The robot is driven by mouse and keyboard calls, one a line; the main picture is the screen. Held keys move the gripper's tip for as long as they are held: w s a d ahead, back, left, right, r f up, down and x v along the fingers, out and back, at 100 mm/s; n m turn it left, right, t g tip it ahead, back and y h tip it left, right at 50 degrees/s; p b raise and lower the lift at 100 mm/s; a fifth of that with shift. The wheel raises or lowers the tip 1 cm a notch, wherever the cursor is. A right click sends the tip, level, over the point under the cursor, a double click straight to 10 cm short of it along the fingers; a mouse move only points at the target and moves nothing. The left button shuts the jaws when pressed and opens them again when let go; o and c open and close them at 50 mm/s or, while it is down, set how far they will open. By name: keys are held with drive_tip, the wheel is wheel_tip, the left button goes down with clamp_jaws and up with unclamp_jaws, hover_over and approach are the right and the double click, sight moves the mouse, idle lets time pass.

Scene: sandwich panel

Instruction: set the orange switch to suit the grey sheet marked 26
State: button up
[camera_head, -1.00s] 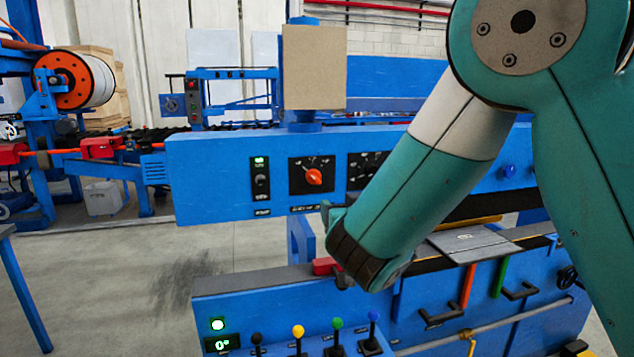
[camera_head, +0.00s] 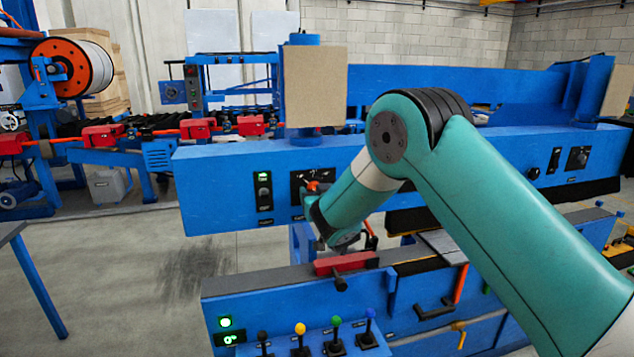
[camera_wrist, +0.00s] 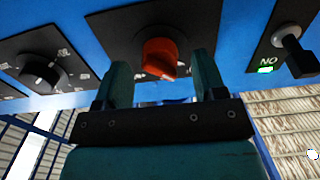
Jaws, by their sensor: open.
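The orange switch (camera_head: 313,186) is a rotary knob on a black plate on the blue front beam, partly hidden by my arm in the head view. In the wrist view the orange switch (camera_wrist: 160,57) sits just beyond and between my two fingertips. My gripper (camera_wrist: 161,66) is open, with a finger on each side of the knob. I cannot tell whether either finger touches it. In the head view my gripper (camera_head: 314,212) is at the beam, its fingers hard to make out. A grey sheet (camera_head: 441,244) lies on the lower bed, partly behind my arm; its mark is unreadable.
A second black knob (camera_wrist: 40,73) is left of the switch in the wrist view. A black toggle (camera_wrist: 292,48) with a lit green NO label is at right. A red block (camera_head: 345,263) and several coloured-ball levers (camera_head: 300,328) are below the arm in the head view.

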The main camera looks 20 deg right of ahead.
drive_tip(key=shift+w, duration=0.7)
drive_tip(key=c, duration=0.9)
